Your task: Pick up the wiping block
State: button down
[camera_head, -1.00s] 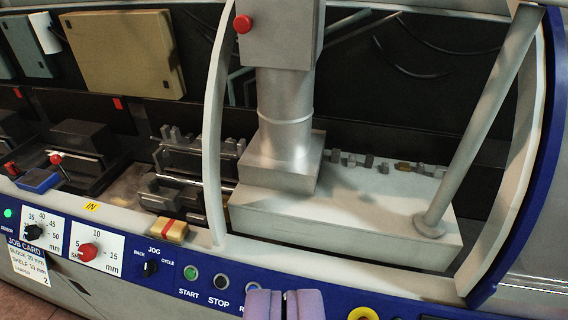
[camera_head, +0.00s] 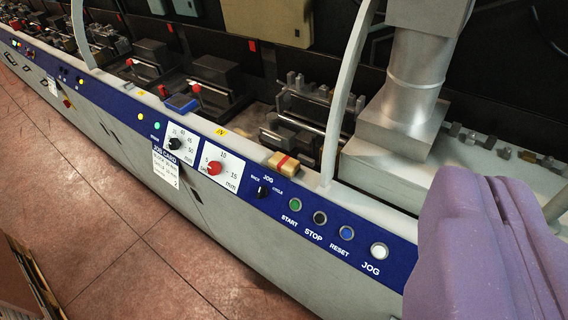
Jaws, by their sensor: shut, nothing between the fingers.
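A small tan block with a red band (camera_head: 283,163), which looks like the wiping block, lies on the pale ledge above the blue control panel. It is near the middle of the view, left of the upright guard frame. My gripper (camera_head: 478,190) shows as large purple fingers at the lower right. The fingers are shut and empty. They are to the right of the tan block and well apart from it. Nothing hides the block.
The blue panel (camera_head: 330,228) below the ledge carries dials and buttons. A blue block (camera_head: 181,103) with a red knob sits further left. The curved guard frame (camera_head: 343,95) and a metal column (camera_head: 415,80) stand behind. Open tiled floor (camera_head: 120,210) is at lower left.

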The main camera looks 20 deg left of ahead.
aim_at(285, 165)
jog(key=i+j+z, duration=0.1)
jog(key=i+j, duration=0.2)
jog(key=i+j+z, duration=0.1)
jog(key=i+j, duration=0.4)
jog(key=j, duration=0.25)
jog(key=i+j+z, duration=0.25)
jog(key=i+j, duration=0.2)
jog(key=j, duration=0.3)
jog(key=i+j+z, duration=0.1)
jog(key=i+j, duration=0.15)
jog(key=j, duration=0.15)
